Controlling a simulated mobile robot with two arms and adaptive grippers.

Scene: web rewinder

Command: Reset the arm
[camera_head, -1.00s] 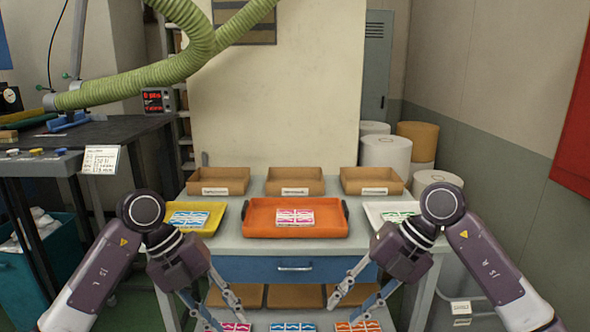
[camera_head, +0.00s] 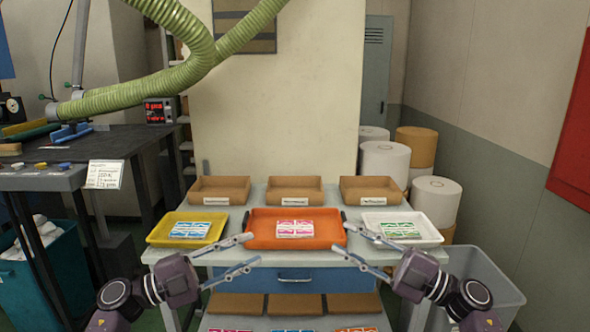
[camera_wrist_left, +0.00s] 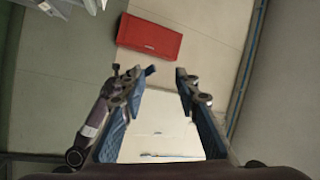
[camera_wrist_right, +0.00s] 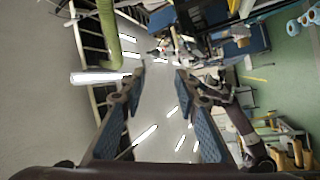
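My left gripper (camera_head: 252,250) is open and empty, in front of the cart between the yellow tray (camera_head: 187,229) and the orange tray (camera_head: 332,240). Its spread fingers (camera_wrist_left: 165,72) show nothing between them in the left wrist view. My right gripper (camera_head: 337,240) is open and empty, in front of the orange tray and the white tray (camera_head: 428,235), pointing left. Its fingers (camera_wrist_right: 160,70) stand apart in the right wrist view. Each of the three trays holds a patterned packet.
Three cardboard boxes (camera_head: 293,190) stand along the back of the cart top (camera_head: 252,198). A blue drawer (camera_head: 340,280) and a lower shelf with more boxes and packets are below. A clear bin (camera_head: 485,270) stands at right, a black table (camera_head: 90,145) at left.

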